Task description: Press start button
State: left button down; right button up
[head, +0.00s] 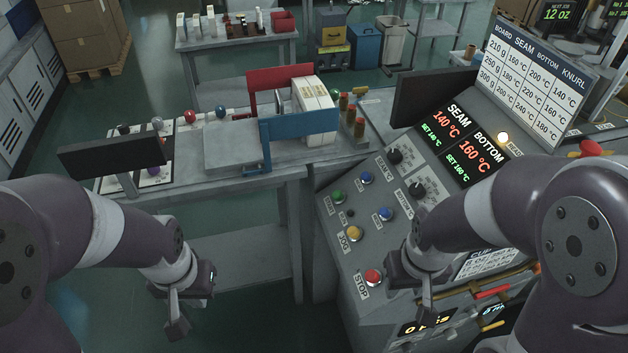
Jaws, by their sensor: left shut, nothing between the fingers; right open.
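The green button (337,196) sits on the sloped grey control panel (335,262), at its upper left; the small label beside it appears to read START. Below it are a yellow button (354,233) marked JOG and a red button (373,276) marked STOP. Two blue buttons (385,214) lie to its right. My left gripper (177,325) is shut and empty, pointing down, left of the panel and apart from it. My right gripper (427,308) is open over the panel's lower part, right of the red button and away from the green one.
A display (460,145) reads SEAM 140 °C and BOTTOM 160 °C. Black knobs (395,156) stand on the panel. A bench (232,145) behind holds a blue and red holder (299,124) with white stacks. Open floor lies between my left gripper and the panel.

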aim_at(336, 195)
jog(key=i+j+z, duration=0.25)
jog(key=i+j, duration=0.55)
jog(key=i, duration=0.05)
